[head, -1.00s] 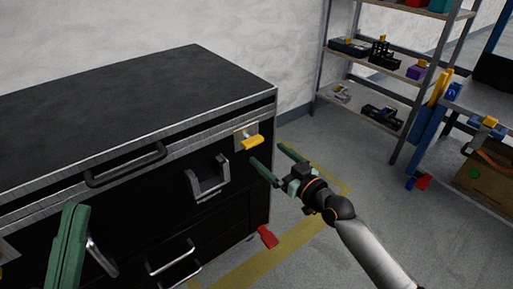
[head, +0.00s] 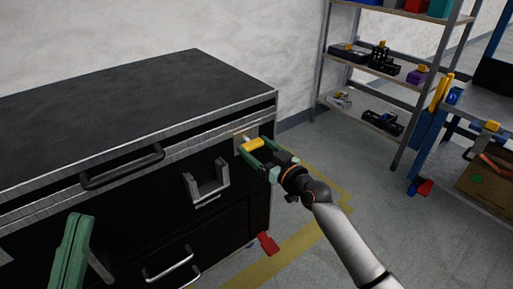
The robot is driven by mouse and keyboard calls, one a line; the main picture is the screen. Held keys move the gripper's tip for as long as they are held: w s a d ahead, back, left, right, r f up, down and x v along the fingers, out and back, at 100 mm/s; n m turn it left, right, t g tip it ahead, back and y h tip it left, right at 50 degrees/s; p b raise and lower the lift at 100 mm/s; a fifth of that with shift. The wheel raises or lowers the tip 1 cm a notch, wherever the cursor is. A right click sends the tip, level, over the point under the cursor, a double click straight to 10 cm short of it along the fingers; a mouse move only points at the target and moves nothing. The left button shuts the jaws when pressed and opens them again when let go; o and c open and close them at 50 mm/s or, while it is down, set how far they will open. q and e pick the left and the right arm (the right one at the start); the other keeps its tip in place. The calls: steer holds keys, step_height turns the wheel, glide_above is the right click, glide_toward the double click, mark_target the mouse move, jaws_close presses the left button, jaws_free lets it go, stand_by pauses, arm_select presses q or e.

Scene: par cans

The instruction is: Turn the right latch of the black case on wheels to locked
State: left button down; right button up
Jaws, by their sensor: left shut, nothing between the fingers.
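The black case (head: 150,92) fills the left of the head view, lid down. Its right latch has a yellow handle (head: 254,144) on a light plate (head: 240,139) near the front's right corner. The handle lies roughly sideways, tilted slightly. My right gripper (head: 254,146) is at this latch, its green fingers apart, one on each side of the yellow handle. I cannot tell whether they touch it. My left gripper (head: 76,240) is shut and empty in front of the case's left part, fingers pointing up.
The case front has a lid handle (head: 122,168), a grey bracket (head: 206,186) and a drawer handle (head: 168,264). A red caster part (head: 268,243) shows below. A shelf rack (head: 398,72) and a workbench (head: 490,105) stand at right. The floor between is clear.

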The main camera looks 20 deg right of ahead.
steer(key=c, duration=0.9)
steer(key=shift+m, duration=0.3)
steer(key=m+p, duration=0.1)
steer(key=m, duration=0.1)
steer(key=shift+r+m, duration=0.1)
steer(key=shift+m, duration=0.3)
steer(key=m+p, duration=0.1)
steer(key=m, duration=0.3)
steer(key=shift+m+p, duration=0.3)
steer(key=shift+p, duration=0.05)
steer(key=m, duration=0.5)
steer(key=shift+p, duration=0.4)
steer(key=shift+d+m+p, duration=0.1)
steer(key=shift+m+p, duration=0.25)
steer(key=shift+m, duration=2.15)
steer(key=o, duration=1.2)
